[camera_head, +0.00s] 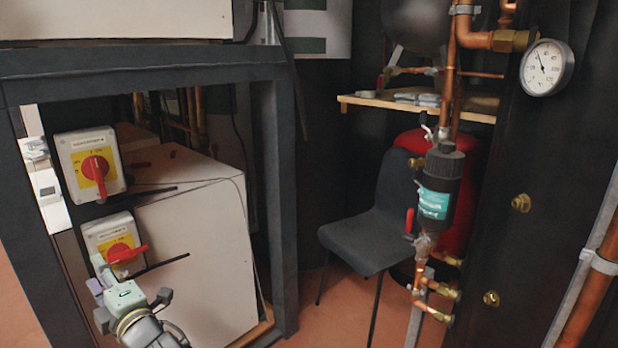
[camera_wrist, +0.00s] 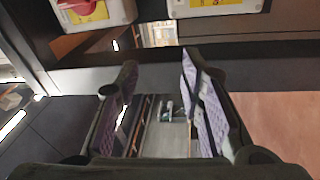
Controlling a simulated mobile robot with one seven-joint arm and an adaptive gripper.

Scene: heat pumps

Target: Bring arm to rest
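My gripper (camera_head: 100,277) is at the lower left of the head view, in front of and just below the lower switch box (camera_head: 115,245). In the wrist view my gripper (camera_wrist: 158,68) has its two purple-padded fingers spread apart, with nothing held between them. My forearm runs down out of the head view at the bottom. The upper switch box (camera_head: 92,165) has a red handle standing roughly upright. The lower box's red handle lies closer to level. I cannot tell whether the gripper touches the lower box.
A dark frame (camera_head: 280,190) surrounds a white cabinet (camera_head: 200,250) behind the switches. A grey chair (camera_head: 370,235), a red tank (camera_head: 455,210), copper pipes (camera_head: 450,90) and a gauge (camera_head: 547,68) stand to the right. Some reddish floor (camera_head: 315,310) is bare.

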